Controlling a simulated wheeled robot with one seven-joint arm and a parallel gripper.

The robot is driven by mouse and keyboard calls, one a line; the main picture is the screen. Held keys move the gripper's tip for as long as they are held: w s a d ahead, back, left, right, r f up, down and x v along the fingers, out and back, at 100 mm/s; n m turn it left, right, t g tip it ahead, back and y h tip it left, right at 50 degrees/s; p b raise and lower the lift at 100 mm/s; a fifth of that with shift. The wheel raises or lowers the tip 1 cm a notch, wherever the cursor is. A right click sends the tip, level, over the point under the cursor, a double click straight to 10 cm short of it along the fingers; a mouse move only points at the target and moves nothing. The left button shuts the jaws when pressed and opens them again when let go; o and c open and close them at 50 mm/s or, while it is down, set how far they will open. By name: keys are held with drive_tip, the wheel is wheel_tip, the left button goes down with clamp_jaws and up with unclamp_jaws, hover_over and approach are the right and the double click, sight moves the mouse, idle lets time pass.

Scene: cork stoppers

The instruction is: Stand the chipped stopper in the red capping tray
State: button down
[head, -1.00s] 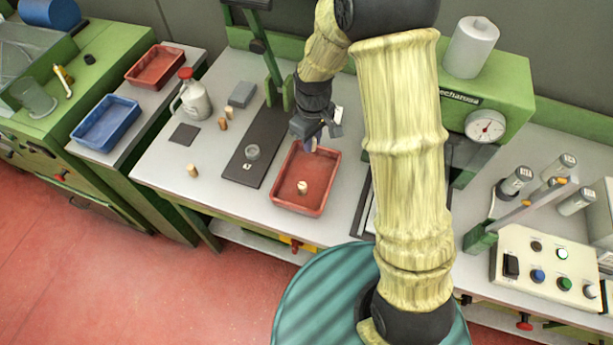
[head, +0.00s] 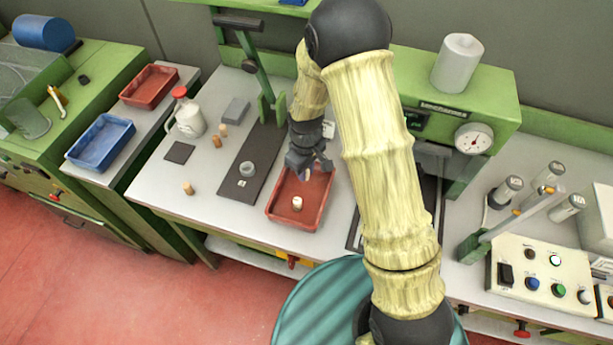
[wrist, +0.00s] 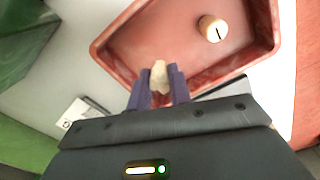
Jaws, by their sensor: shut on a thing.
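The red tray (head: 314,197) lies on the bench, and its floor fills the upper part of the wrist view (wrist: 145,42). My gripper (head: 307,174) is over the tray's far part, shut on a pale stopper (wrist: 159,76). The held stopper's outer end looks uneven; I cannot tell whether it touches the tray floor. Another stopper (head: 297,203) stands upright in the tray's near part, apart from my gripper. In the wrist view this stopper (wrist: 212,28) shows a dark line on its top. The fingers hide part of the held stopper.
Loose stoppers stand on the bench to the left: one near the front (head: 188,188) and two by the white jug (head: 188,119). A dark press base (head: 240,186) with a grey ring lies left of the tray. A blue tray (head: 100,143) and another red tray (head: 149,86) sit farther left.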

wheel_tip(320, 180, down, 4)
drive_tip(key=shift+r+p, duration=0.1)
drive_tip(key=shift+p, duration=0.3)
drive_tip(key=c, duration=1.3)
unclamp_jaws()
wheel_tip(320, 180, up, 12)
drive_tip(key=shift+r+b, duration=0.1)
drive_tip(key=shift+b, duration=1.1)
